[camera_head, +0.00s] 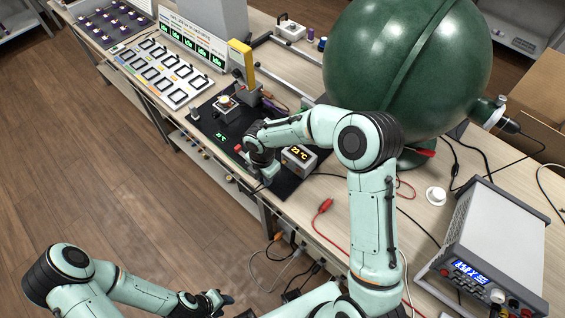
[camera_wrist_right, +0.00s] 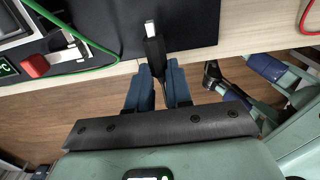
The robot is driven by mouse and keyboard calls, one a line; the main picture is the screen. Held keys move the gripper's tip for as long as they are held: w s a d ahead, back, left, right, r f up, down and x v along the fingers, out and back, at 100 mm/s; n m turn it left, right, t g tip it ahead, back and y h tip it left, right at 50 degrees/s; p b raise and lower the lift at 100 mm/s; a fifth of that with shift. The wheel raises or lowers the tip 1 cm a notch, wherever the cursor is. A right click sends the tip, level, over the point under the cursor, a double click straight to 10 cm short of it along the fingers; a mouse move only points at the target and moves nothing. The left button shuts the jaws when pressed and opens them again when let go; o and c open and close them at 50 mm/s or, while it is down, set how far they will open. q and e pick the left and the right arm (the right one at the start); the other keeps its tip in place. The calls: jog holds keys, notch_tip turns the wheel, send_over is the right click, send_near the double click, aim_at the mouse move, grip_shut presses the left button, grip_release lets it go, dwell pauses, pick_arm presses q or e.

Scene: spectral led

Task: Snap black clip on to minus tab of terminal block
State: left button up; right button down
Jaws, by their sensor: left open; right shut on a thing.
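My right gripper (camera_head: 264,174) is at the front edge of the bench. In the right wrist view its blue fingers (camera_wrist_right: 157,84) are shut on a black clip (camera_wrist_right: 154,50), whose metal tip points away over a dark mat. A red clip (camera_wrist_right: 35,66) with metal jaws lies at the left of that view, by a green lead; it shows as a red spot in the head view (camera_head: 240,148). I cannot make out the terminal block's minus tab. My left gripper (camera_head: 218,300) is open and empty, low in front of the bench.
A black mat (camera_head: 212,125) carries a green readout and a small device with an orange display (camera_head: 299,156). A large green sphere (camera_head: 405,65) stands behind. A power supply (camera_head: 500,245) and a loose red clip (camera_head: 324,206) are on the right.

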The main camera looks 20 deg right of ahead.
pick_arm(q)
jog(key=shift+w+r, duration=0.15)
pick_arm(e)
jog(key=shift+w+d, duration=0.1)
jog(key=shift+d, duration=0.05)
pick_arm(q)
jog(key=shift+w+r+p, duration=0.6)
jog(key=shift+r, duration=0.05)
pick_arm(e)
jog(key=shift+w+d, duration=0.3)
jog(key=shift+d, duration=0.35)
jog(key=shift+w+d, duration=0.25)
jog(key=shift+d, duration=0.35)
pick_arm(q)
jog(key=shift+w+r, duration=0.1)
jog(key=shift+r, duration=0.1)
jog(key=shift+w+r, duration=0.1)
jog(key=shift+w, duration=0.05)
pick_arm(e)
jog(key=shift+d, duration=0.15)
pick_arm(q)
jog(key=shift+w+r+p, duration=0.15)
jog(key=shift+w+p, duration=0.05)
jog(key=shift+p, duration=0.15)
pick_arm(e)
jog(key=shift+w+d, duration=0.2)
jog(key=shift+d, duration=0.1)
jog(key=c, duration=1)
grip_release()
jog(key=shift+o, duration=0.2)
